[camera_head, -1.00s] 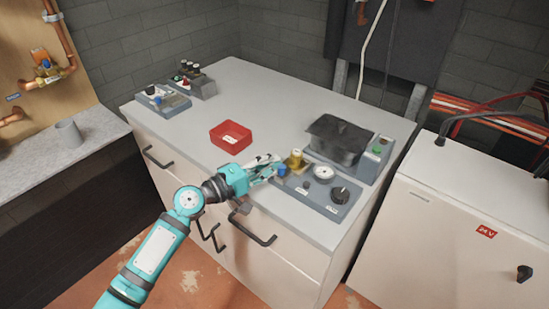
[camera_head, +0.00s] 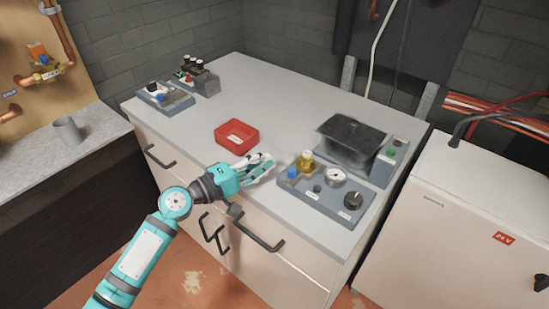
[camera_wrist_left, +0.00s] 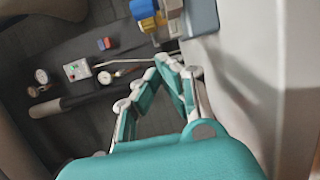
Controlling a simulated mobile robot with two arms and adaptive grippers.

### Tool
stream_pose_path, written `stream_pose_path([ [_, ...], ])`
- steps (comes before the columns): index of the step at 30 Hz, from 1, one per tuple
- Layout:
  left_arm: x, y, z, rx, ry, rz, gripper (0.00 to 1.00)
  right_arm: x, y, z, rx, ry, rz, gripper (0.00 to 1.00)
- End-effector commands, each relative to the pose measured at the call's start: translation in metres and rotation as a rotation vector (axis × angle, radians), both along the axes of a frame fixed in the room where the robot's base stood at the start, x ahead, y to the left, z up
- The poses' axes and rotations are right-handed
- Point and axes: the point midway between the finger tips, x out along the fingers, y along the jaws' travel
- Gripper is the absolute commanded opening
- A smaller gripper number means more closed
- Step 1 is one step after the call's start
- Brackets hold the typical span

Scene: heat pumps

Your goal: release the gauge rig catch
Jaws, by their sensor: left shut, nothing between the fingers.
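The gauge rig is a grey panel (camera_head: 322,203) at the front right of the worktop. It carries a brass fitting (camera_head: 306,160), a blue part (camera_head: 292,173), a round white dial (camera_head: 335,175) and a black knob (camera_head: 353,200). I cannot tell which part is the catch. My teal left gripper (camera_head: 266,165) is shut and empty, just left of the blue part and apart from it. In the left wrist view the gripper (camera_wrist_left: 172,72) points towards the brass fitting (camera_wrist_left: 143,10) and blue part (camera_wrist_left: 171,7) at the top. My right gripper is not in view.
A red tray (camera_head: 236,147) stands left of the rig, behind my gripper. A dark covered box (camera_head: 352,140) stands on a grey base behind the rig. Small control boxes (camera_head: 165,97) sit at the far left. The middle of the worktop (camera_head: 270,105) is clear.

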Motion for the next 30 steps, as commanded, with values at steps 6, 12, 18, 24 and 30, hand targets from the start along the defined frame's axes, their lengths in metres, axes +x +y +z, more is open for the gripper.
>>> stream_pose_path([
  [6, -0.025, 0.03, -0.002, 0.001, 0.001, 0.001, 0.0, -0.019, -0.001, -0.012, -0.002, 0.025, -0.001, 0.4],
  [12, -0.034, 0.042, 0.0, 0.0, 0.0, 0.0, 0.0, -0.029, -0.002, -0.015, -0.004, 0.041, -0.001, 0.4],
  [18, -0.035, 0.043, 0.001, -0.001, -0.001, 0.0, 0.0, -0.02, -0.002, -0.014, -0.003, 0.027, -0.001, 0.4],
  [24, -0.034, 0.043, 0.001, -0.001, -0.001, 0.001, 0.0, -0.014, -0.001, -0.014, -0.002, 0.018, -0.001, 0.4],
  [30, -0.034, 0.043, 0.001, -0.001, -0.001, 0.001, 0.0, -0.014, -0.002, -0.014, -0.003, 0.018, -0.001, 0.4],
])
